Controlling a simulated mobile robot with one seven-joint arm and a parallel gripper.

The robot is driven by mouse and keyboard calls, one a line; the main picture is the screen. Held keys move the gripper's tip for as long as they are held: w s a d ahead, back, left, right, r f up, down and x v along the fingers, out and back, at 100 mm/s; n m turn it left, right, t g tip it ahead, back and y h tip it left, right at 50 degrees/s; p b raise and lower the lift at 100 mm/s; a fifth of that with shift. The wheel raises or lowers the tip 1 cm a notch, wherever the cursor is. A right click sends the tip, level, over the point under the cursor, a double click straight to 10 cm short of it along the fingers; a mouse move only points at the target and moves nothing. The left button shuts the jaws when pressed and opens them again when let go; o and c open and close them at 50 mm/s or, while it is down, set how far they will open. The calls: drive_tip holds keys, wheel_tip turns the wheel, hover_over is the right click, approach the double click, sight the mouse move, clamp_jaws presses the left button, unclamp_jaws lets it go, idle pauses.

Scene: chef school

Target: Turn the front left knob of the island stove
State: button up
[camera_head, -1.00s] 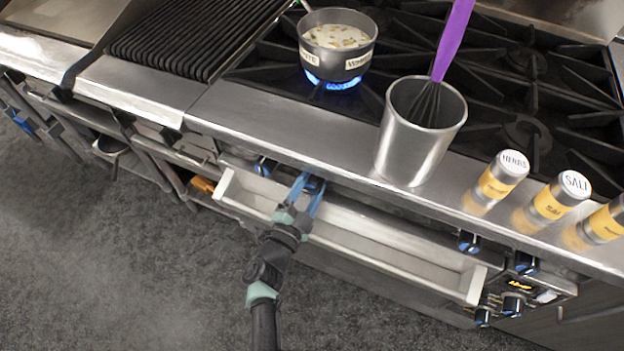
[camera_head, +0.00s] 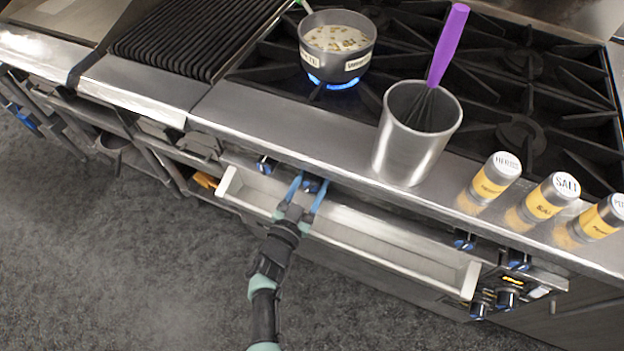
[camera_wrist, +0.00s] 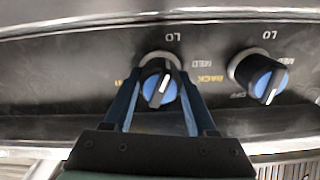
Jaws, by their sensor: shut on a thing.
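The island stove (camera_head: 290,140) shows its front panel with a row of black-and-blue knobs. My gripper (camera_head: 312,181) is at the panel's left part, shut on the second knob from the left (camera_head: 311,186). In the wrist view, my gripper (camera_wrist: 160,88) has its blue fingers on both sides of this knob (camera_wrist: 159,90), whose white pointer line is tilted. The leftmost knob (camera_head: 264,165) is free beside it; the neighbouring knob also shows at the right of the wrist view (camera_wrist: 262,78). A lit blue flame (camera_head: 340,83) burns under a pot (camera_head: 338,62).
A long metal tray (camera_head: 390,245) juts out below the knobs, under my gripper. A metal cup (camera_head: 405,150) with a purple whisk (camera_head: 447,45) and several spice shakers (camera_head: 543,203) stand on the front ledge. The grey floor (camera_head: 120,260) is open.

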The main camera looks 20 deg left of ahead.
drive_tip(key=shift+n, duration=0.3)
idle(0.4)
drive_tip(key=o, duration=1.4)
drive_tip(key=shift+c, duration=0.2)
drive_tip(key=shift+s, duration=0.1)
drive_tip(key=s+p, duration=0.2)
drive_tip(key=s, duration=1)
drive_tip(key=shift+s+a+p, duration=0.25)
drive_tip(key=shift+s+p, duration=0.05)
drive_tip(key=shift+s, duration=0.1)
